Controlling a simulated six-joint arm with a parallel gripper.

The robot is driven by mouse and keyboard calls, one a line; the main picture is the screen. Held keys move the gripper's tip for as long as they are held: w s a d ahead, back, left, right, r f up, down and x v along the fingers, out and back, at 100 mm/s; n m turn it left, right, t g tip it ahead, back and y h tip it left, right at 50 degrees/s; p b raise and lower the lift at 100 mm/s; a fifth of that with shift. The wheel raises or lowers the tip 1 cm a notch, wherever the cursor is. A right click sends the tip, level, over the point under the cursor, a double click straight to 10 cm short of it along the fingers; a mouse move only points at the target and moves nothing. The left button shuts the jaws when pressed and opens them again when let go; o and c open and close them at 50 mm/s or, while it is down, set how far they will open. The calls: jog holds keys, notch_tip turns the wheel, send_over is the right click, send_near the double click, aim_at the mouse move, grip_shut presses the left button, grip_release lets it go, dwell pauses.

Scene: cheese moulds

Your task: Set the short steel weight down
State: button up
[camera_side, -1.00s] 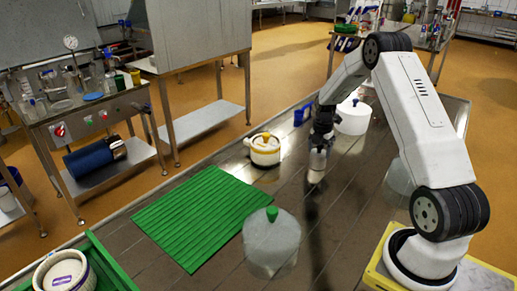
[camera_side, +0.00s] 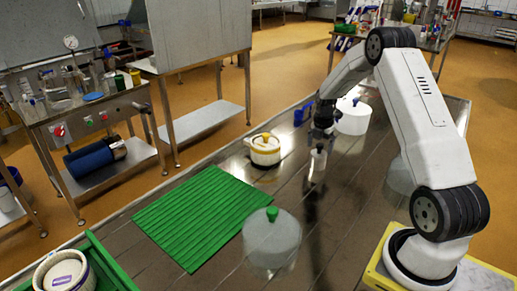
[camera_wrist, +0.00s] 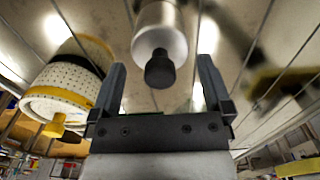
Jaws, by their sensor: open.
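The short steel weight (camera_side: 317,168) is a small pale metal cylinder and appears to stand upright on the dark table. In the wrist view its round steel body (camera_wrist: 158,38) and black knob (camera_wrist: 160,70) show ahead of my jaws. My gripper (camera_side: 321,147) is right above the weight in the side view. In the wrist view the fingers of my gripper (camera_wrist: 161,66) are spread wide, with visible gaps on both sides of the knob. The weight's base is not clearly seen.
A white mould with a yellow band (camera_side: 264,150) stands left of the weight. A green ribbed mat (camera_side: 205,215) lies nearer the camera. A translucent mould with a green knob (camera_side: 272,243) stands in front, and another white one (camera_side: 353,117) behind. A green crate (camera_side: 103,262) is at lower left.

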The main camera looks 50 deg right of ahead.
notch_tip(320, 180, up, 10)
jog(key=shift+r, duration=0.1)
dwell(0.4)
dwell(0.5)
jog(key=w+a+m, duration=0.1)
jog(key=a+m, duration=0.4)
jog(key=a, duration=0.6)
jog(key=s+a+m+t, duration=0.1)
jog(key=s+a+m, duration=0.2)
jog(key=a, duration=0.4)
jog(key=s+a+f+m, duration=0.1)
jog(key=s+a+m, duration=0.3)
jog(key=a, duration=0.4)
jog(key=s+a+f+m+t, duration=0.1)
jog(key=s+a+m, duration=0.3)
jog(key=a, duration=0.4)
jog(key=shift+m+t, duration=0.3)
jog(key=shift+m, duration=0.3)
jog(key=shift+s+a+f+m, duration=0.1)
jog(key=shift+s+a+m, duration=0.15)
jog(key=shift+s+m, duration=0.2)
